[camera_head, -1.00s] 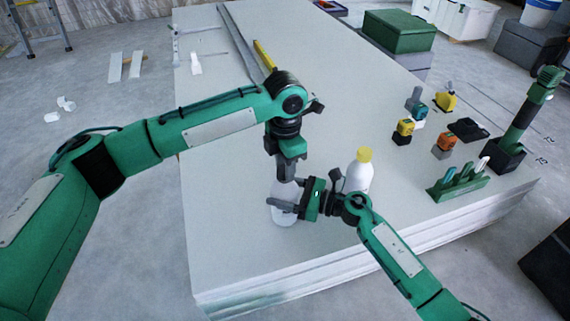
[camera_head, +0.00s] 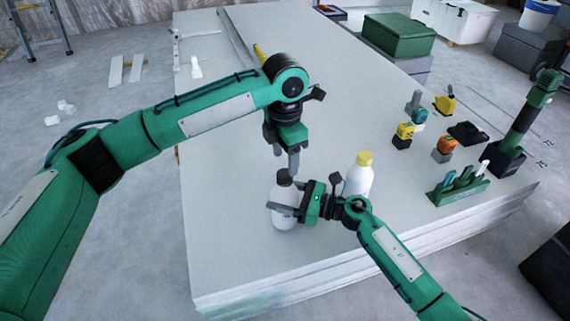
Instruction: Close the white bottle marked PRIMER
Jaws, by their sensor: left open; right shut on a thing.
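A white bottle (camera_head: 284,218) stands upright on the panel stack. A dark cap (camera_head: 283,177) sits on its top; I cannot tell how tightly. My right gripper (camera_head: 287,206) is shut around the upper body of this bottle from the right. My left gripper (camera_head: 286,166) points down just above the cap, open and apart from it. A second white bottle (camera_head: 358,182) with a yellow cap (camera_head: 365,158) stands to the right, behind my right wrist. The marking PRIMER is not legible on either bottle.
The panel stack (camera_head: 240,255) has free room at the front and left. On its right are a green holder with markers (camera_head: 458,190), several small coloured tools and a green upright tool (camera_head: 520,120). A green box (camera_head: 398,33) stands behind.

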